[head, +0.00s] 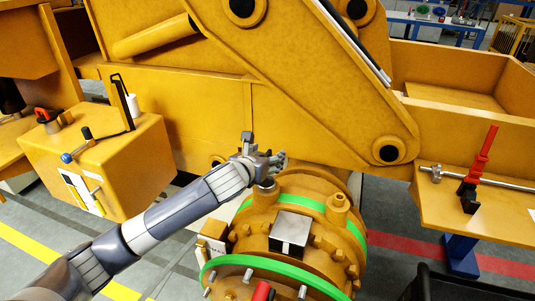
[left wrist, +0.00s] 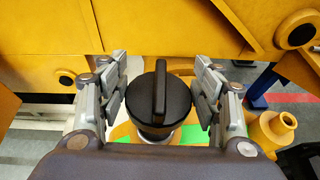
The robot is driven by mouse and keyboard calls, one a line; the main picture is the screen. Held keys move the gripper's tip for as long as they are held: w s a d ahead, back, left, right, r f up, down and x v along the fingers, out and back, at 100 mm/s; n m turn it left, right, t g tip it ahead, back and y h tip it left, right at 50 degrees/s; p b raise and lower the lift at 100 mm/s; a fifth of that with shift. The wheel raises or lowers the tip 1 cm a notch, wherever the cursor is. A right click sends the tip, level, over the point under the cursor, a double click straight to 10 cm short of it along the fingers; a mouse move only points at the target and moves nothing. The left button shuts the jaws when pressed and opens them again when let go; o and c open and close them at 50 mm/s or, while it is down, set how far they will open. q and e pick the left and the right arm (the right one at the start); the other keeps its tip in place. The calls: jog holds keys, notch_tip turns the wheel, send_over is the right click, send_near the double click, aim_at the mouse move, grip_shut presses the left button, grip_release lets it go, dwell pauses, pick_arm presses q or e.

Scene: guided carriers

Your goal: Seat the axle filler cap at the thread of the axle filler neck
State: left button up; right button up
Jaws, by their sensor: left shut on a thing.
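The axle filler cap (left wrist: 158,97) is black and round with a raised grip bar across its top. It shows in the left wrist view between the fingers of my left gripper (left wrist: 163,85), which is shut on it. In the head view my left gripper (head: 270,162) is over the left part of the orange axle housing (head: 300,192), just above the axle filler neck (head: 264,194). A pale metal ring (left wrist: 157,138) shows under the cap. I cannot tell whether the cap touches the neck's thread. My right gripper is not in view.
A second orange neck (head: 338,207) stands right of the gripper. A silver block (head: 290,231) sits on the housing between green bands. The big yellow arm (head: 320,80) is close behind. A yellow box (head: 110,165) with levers is at the left, and a red-handled clamp (head: 478,170) at the right.

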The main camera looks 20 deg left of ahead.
pick_arm(q)
jog(key=shift+s+r, duration=0.2)
jog(key=shift+s, duration=0.1)
jog(key=shift+w+f, duration=0.1)
jog(key=shift+f, duration=0.05)
jog(key=f, duration=0.3)
jog(key=shift+w+b, duration=0.25)
jog(key=shift+b, duration=0.05)
jog(key=shift+f, duration=0.65)
jog(key=shift+f+b, duration=0.35)
jog(key=shift+p, duration=0.45)
jog(key=shift+s, duration=0.1)
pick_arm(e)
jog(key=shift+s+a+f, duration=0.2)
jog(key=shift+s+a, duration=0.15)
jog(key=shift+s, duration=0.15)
